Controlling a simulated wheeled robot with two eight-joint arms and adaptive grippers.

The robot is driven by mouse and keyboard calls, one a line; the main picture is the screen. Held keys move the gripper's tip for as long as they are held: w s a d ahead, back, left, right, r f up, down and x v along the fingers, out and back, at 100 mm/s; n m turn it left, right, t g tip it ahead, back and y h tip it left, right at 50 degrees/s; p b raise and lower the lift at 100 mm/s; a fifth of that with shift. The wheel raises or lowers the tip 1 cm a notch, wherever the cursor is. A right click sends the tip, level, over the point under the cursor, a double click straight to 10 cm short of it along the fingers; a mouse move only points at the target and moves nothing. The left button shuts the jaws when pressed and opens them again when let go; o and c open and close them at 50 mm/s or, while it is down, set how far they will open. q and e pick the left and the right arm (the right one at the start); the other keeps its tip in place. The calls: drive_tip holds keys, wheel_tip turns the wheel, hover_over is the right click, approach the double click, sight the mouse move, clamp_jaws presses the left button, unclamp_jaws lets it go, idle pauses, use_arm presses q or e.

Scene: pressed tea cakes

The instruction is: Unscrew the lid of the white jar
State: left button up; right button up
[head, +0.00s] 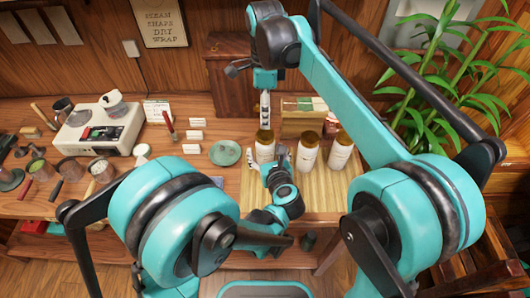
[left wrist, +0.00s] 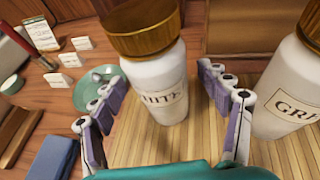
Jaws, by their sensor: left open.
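The white jar (head: 264,151), with a gold-brown lid (head: 265,135), stands upright on a pale slatted mat (head: 318,196). In the left wrist view the jar (left wrist: 158,80) has a label partly reading "HITE", and its lid (left wrist: 145,28) is on top. My left gripper (head: 268,164) is open, with one finger on each side of the jar body; it also shows in the left wrist view (left wrist: 162,82). I cannot tell whether the fingers touch the jar. My right gripper (head: 265,108) points down just above the lid; its opening is unclear.
Two similar jars stand to the right, a middle one (head: 308,152) and a right one (head: 341,152). A green saucer (head: 224,153) lies to the left among small white cards (head: 195,134). A wooden cabinet (head: 229,80) stands behind. The mat's front right is clear.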

sight(265, 133)
use_arm(q)
drive_tip(key=shift+x, duration=0.95)
use_arm(e)
drive_tip(key=shift+s, duration=0.1)
use_arm(q)
clamp_jaws()
use_arm(e)
drive_tip(key=m, duration=0.8)
drive_tip(key=shift+m, duration=0.4)
wheel_tip(265, 133, down, 8)
drive_tip(key=shift+r, duration=0.1)
